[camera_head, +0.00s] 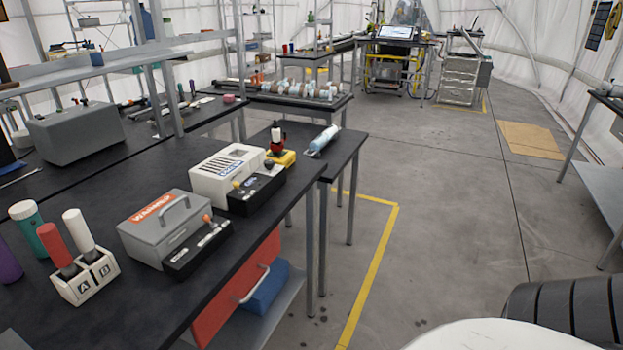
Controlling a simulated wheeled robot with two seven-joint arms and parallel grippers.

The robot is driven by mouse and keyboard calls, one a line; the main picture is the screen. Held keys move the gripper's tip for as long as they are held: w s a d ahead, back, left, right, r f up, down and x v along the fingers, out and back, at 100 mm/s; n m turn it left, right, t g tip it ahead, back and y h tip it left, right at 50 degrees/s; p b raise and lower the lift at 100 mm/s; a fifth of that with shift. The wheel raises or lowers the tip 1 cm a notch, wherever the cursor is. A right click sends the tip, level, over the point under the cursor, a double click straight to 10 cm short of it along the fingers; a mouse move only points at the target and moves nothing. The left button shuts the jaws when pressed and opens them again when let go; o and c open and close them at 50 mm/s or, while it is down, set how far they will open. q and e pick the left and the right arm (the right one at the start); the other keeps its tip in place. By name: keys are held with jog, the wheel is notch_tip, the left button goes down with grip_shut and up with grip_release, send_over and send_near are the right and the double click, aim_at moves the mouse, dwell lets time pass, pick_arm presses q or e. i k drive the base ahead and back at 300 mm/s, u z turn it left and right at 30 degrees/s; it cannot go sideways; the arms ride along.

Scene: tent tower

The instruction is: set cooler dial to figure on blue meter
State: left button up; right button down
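I cannot make out a blue meter or any figure on one. Neither of my grippers is in view.
A grey warmer (160,225) with an orange label and its own black control box (197,248) stand left of the cooler. A holder marked A and B (85,278) holds a red and a white handle. Clear floor (430,210) lies right of the bench (90,205).

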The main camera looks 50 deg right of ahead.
aim_at(269, 164)
jog(key=z, duration=2.45)
jog(key=i, duration=1.7)
jog(key=u, duration=2.8)
